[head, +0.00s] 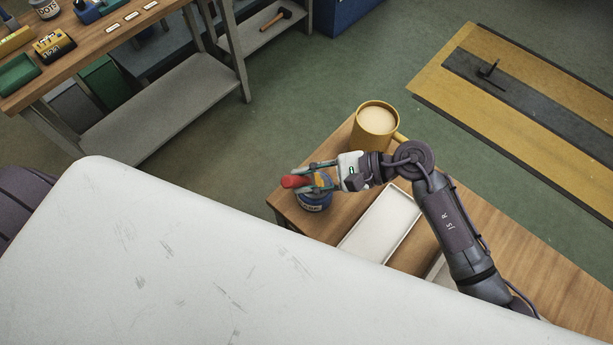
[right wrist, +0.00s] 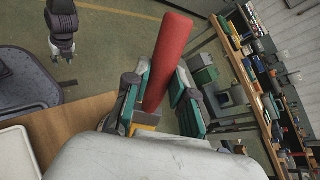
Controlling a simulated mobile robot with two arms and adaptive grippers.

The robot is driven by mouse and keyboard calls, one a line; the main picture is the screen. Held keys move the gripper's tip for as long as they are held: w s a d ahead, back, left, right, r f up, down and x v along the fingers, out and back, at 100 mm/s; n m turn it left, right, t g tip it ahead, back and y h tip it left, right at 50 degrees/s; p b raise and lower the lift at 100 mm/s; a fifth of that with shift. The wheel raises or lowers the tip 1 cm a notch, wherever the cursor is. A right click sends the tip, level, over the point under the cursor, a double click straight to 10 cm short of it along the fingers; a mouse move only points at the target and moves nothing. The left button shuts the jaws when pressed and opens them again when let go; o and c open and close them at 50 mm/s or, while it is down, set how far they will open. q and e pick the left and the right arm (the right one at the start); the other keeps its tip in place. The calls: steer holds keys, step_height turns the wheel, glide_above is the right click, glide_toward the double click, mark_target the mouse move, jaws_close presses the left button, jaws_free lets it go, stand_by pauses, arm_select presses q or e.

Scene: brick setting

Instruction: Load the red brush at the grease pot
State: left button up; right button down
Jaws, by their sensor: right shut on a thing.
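My right gripper (head: 310,182) is shut on the red brush (head: 294,181), with its red handle sticking out to the left in the head view. In the right wrist view the red handle (right wrist: 167,62) rises, slightly tilted, between the green fingers (right wrist: 158,100). The brush's working end is hidden. The blue grease pot (head: 314,203), with a pale label, stands near the left end of the wooden table, just below the gripper in the picture. The gripper covers the pot's top, so I cannot tell whether the brush touches it.
A yellow mug (head: 367,140) stands behind my right wrist. A white tray (head: 372,234) lies right of the pot on the wooden table (head: 500,262). A workbench (head: 90,62) with tools stands at upper left, across open green floor.

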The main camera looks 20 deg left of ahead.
mark_target(307, 183)
steer(key=shift+f+b, duration=0.15)
steer(key=shift+b, duration=0.15)
stand_by(1.2)
steer(key=shift+r+p, duration=1.3)
steer(key=shift+r, duration=2.3)
